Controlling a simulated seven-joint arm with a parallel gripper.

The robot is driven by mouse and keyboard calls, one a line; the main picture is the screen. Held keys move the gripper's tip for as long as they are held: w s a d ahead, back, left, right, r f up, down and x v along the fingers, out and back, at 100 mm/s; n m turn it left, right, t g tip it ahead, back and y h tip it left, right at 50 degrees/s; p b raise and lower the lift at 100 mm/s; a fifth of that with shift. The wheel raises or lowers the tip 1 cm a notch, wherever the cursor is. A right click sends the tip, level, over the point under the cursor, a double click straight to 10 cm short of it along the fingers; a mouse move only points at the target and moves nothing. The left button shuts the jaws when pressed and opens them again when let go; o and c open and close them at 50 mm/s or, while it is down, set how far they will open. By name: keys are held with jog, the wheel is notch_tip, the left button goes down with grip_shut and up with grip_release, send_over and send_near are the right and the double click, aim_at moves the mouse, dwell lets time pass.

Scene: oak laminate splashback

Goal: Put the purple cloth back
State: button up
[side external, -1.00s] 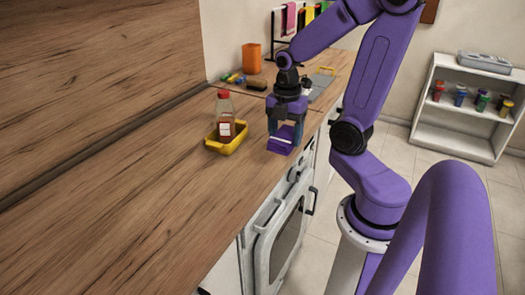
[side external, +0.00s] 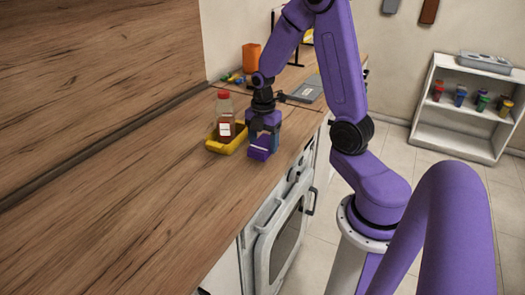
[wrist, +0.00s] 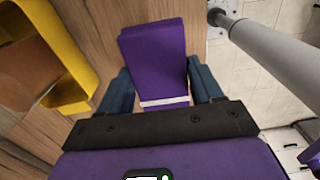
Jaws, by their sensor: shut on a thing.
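The purple cloth (side external: 261,152) is a folded block with a pale stripe. It is at the countertop, right of the yellow tray; I cannot tell whether it touches the wood. My gripper (side external: 263,141) points down and is shut on it. In the wrist view the purple cloth (wrist: 153,48) lies between the blue fingers of my gripper (wrist: 160,88), its stripe near the palm. A black rack frame (side external: 299,50) stands at the back of the counter; my arm hides most of it.
The yellow tray (side external: 224,149) holds a red-capped bottle (side external: 225,118) close left of my gripper; the tray's edge also shows in the wrist view (wrist: 72,38). An orange cup (side external: 251,57) stands farther back. The countertop's near part is bare. An oven (side external: 285,235) is below its right edge.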

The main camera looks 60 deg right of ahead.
jog(key=shift+w+d+f, duration=0.1)
jog(key=shift+w+f, duration=0.1)
jog(key=shift+f, duration=1.65)
jog(key=o, duration=1)
jog(key=shift+f, duration=0.15)
